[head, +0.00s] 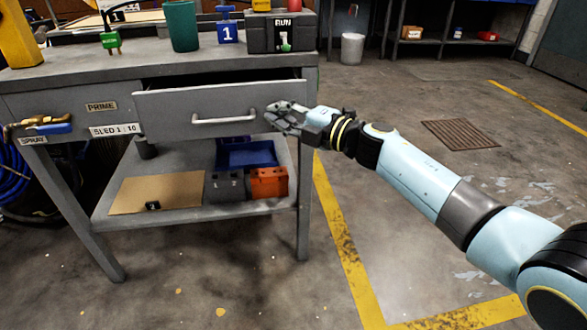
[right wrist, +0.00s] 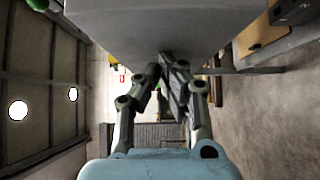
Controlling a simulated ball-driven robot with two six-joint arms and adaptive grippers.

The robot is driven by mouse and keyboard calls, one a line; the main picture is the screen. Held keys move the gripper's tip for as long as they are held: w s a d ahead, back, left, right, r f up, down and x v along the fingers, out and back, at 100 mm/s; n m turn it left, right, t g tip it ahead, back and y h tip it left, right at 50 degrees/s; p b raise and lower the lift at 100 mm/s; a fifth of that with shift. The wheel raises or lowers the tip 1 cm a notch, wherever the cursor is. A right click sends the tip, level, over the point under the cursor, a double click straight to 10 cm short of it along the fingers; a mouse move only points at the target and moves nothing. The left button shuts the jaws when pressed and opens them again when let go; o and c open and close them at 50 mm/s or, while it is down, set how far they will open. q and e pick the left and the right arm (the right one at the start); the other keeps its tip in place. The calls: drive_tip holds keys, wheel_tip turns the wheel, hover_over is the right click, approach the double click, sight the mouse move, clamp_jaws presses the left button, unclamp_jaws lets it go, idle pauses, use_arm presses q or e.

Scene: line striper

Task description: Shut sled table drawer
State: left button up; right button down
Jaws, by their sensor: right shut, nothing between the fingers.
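The sled table (head: 70,74) is a grey metal bench at the left of the head view. Its drawer (head: 170,115) stands partly open, with a dark gap above its front panel. The drawer front has a pale bar handle (head: 224,121). My right gripper (head: 271,116) is shut and empty at the right part of the drawer front, just right of the handle. I cannot tell whether it touches the panel. In the right wrist view the closed fingers (right wrist: 166,75) lie at the edge of a large grey surface. My left gripper is out of view.
On the table top stand a green cup (head: 182,26), a blue block marked 1 (head: 227,32) and a grey RUN box (head: 268,34). The lower shelf holds a blue bin (head: 247,155), an orange block (head: 268,182) and a brown sheet (head: 160,194). The floor at right is open.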

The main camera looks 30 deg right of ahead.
sight(278, 131)
drive_tip(key=w, duration=0.2)
drive_tip(key=w+d+b, duration=0.1)
drive_tip(key=w, duration=0.1)
drive_tip(key=shift+d+f, duration=0.1)
drive_tip(key=shift+f, duration=0.15)
drive_tip(key=w, duration=0.2)
drive_tip(key=w+d+b, duration=0.1)
drive_tip(key=shift+w+r, duration=0.1)
drive_tip(key=shift+w, duration=0.25)
drive_tip(key=shift+w+d+r, duration=0.1)
drive_tip(key=shift+w+r, duration=0.05)
drive_tip(key=shift+w, duration=0.05)
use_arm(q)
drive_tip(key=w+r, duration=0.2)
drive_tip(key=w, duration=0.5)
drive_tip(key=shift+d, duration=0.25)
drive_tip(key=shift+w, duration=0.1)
use_arm(e)
drive_tip(key=shift+w+r, duration=0.1)
drive_tip(key=shift+r, duration=0.15)
